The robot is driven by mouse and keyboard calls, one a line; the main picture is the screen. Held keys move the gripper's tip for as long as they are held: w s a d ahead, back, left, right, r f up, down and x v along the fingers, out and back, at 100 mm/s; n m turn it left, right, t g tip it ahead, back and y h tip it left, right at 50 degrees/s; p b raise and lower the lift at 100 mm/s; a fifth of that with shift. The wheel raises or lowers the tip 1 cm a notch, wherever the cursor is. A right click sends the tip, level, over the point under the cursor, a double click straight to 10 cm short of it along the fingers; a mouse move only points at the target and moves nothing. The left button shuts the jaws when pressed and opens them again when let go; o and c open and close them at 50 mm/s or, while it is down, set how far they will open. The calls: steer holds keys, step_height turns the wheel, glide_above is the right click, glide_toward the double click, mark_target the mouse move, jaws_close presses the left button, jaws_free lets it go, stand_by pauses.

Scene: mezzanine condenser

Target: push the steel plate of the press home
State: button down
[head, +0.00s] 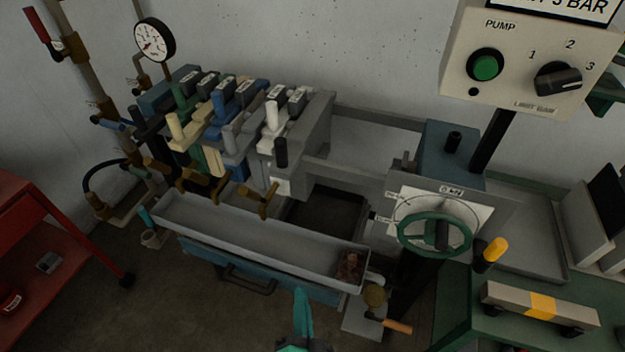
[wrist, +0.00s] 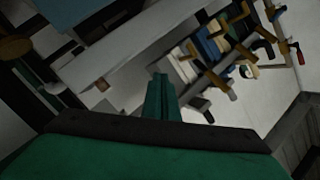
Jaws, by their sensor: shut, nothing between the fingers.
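The press stands against the wall with a row of coloured plates (head: 215,105) on its rails. A thick grey plate (head: 318,120), which looks like the steel plate, is at the right end of the row, with a dark upright handle (head: 281,153) near its front. Open space lies between it and the screw end with the green handwheel (head: 434,234). My gripper (head: 303,303) is low at the front, before the drip tray and apart from the press. Its green fingers (wrist: 162,92) are shut and empty. The plates also show small in the wrist view (wrist: 212,45).
The long grey drip tray (head: 240,233) runs along the press front, with brown residue at its right end. Brass taps (head: 262,202) stick out above it. A pump control box (head: 530,75) hangs at upper right. A green bench (head: 500,330) stands right, a red cart (head: 35,220) left.

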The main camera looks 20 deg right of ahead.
steer(key=w+d+r+m+h, duration=0.2)
steer(key=w+d+r+m, duration=0.35)
steer(key=w, duration=0.25)
steer(key=w+d+r+m+h, duration=0.2)
steer(key=w+d+r+m, duration=0.35)
steer(key=w, duration=0.35)
steer(key=w+a, duration=0.1)
steer(key=w, duration=0.9)
steer(key=shift+w+r+t, duration=0.2)
steer(key=shift+r+t, duration=0.1)
steer(key=shift+r, duration=0.05)
